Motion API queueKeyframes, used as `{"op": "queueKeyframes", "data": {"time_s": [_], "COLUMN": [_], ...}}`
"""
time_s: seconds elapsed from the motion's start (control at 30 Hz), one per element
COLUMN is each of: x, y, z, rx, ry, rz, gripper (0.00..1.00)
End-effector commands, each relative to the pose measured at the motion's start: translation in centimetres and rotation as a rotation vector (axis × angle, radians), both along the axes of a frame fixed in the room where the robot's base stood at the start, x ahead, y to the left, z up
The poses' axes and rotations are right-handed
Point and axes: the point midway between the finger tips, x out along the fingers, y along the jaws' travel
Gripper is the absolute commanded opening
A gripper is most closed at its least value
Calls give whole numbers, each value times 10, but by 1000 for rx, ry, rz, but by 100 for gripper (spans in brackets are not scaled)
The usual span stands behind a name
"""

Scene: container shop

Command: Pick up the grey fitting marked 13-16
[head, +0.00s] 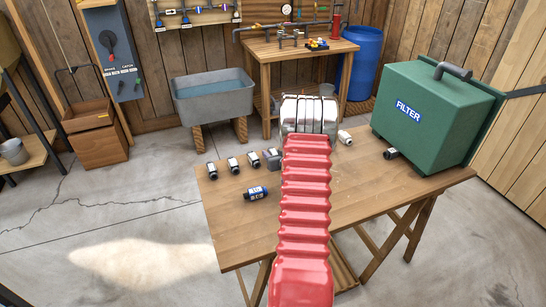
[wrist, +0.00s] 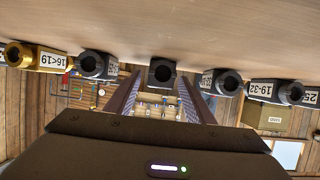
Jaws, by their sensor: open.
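Several short fittings with white labels stand on the wooden table. No label reading 13-16 is legible in either view. In the wrist view, a dark grey fitting (wrist: 162,74) sits centred between my two fingertips, its round bore facing me and its label not visible. My gripper (wrist: 158,82) is open and nothing is held. To the left of that fitting is another dark fitting (wrist: 95,65) with a partly hidden label. To the right is a dark fitting (wrist: 222,82) with an unreadable label.
The wrist view shows a gold fitting (wrist: 38,57) at left and a fitting marked 19-32 (wrist: 272,92) at right. On the table (head: 235,235), a blue-and-black fitting (head: 255,193) lies nearer. A green FILTER box (head: 425,110) stands at right. The table's front left is clear.

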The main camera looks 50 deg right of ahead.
Motion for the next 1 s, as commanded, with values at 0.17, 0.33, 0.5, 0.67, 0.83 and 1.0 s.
{"op": "queueKeyframes", "data": {"time_s": [0.17,0.33,0.5,0.67,0.83,1.0], "x": [6,5,5,5,5,5], "y": [-3,-3,-3,-3,-3,-3], "z": [-3,-2,-2,-2,-2,-2], "rx": [1,1,0,0,0,0], "ry": [0,0,0,0,0,0], "rz": [0,0,1,1,1,1], "gripper": [48,48,48,46,34,22]}}
